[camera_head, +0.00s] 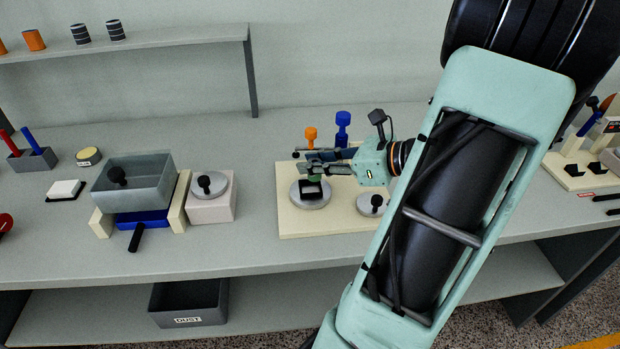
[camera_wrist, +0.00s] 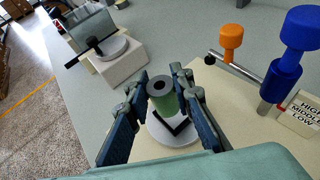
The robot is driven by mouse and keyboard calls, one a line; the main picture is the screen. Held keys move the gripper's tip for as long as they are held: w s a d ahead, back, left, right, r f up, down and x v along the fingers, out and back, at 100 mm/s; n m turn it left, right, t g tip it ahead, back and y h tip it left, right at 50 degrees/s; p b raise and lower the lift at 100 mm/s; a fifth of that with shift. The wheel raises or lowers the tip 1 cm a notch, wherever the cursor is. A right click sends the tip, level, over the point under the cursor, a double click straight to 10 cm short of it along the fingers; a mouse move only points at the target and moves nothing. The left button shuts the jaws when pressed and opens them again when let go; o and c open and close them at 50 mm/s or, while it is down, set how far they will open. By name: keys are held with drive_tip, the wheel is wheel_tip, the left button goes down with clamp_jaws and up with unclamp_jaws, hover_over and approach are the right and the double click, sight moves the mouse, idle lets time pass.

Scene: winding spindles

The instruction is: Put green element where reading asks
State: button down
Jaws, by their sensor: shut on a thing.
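The green element (camera_wrist: 164,98) is an upright green cylinder with a grey top and a dark central hole. My gripper (camera_wrist: 160,92) is shut on it, one finger on each side. Below it is a grey round disc (camera_wrist: 158,133) with a black angled piece on it; I cannot tell whether the element touches it. In the head view my gripper (camera_head: 318,162) is over the left disc (camera_head: 304,200) of the cream board (camera_head: 340,228). A sign (camera_wrist: 301,113) reads HIGH, MIDDLE, LOW; a red mark is at its left edge, but its exact reading is unclear.
Orange (camera_wrist: 231,37) and blue (camera_wrist: 289,50) knobs stand behind the disc. A second disc (camera_head: 370,205) with a black knob is at the right. Left are a pale block (camera_head: 211,209) with a knobbed disc and a grey tray (camera_head: 140,190). The front table strip is clear.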

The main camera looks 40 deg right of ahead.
sight(310, 176)
drive_tip(key=shift+w+f, duration=0.35)
drive_tip(key=shift+f, duration=0.1)
drive_tip(key=shift+w+a+f+b, duration=0.15)
drive_tip(key=shift+f+b, duration=0.1)
drive_tip(key=shift+f, duration=0.65)
drive_tip(key=shift+w+d+f+b, duration=0.1)
drive_tip(key=shift+w+f+b, duration=0.1)
drive_tip(key=shift+f, duration=0.65)
drive_tip(key=shift+f, duration=0.1)
drive_tip(key=c, duration=1.7)
unclamp_jaws()
drive_tip(key=shift+s, duration=0.1)
drive_tip(key=p+v, duration=0.1)
drive_tip(key=v, duration=1.1)
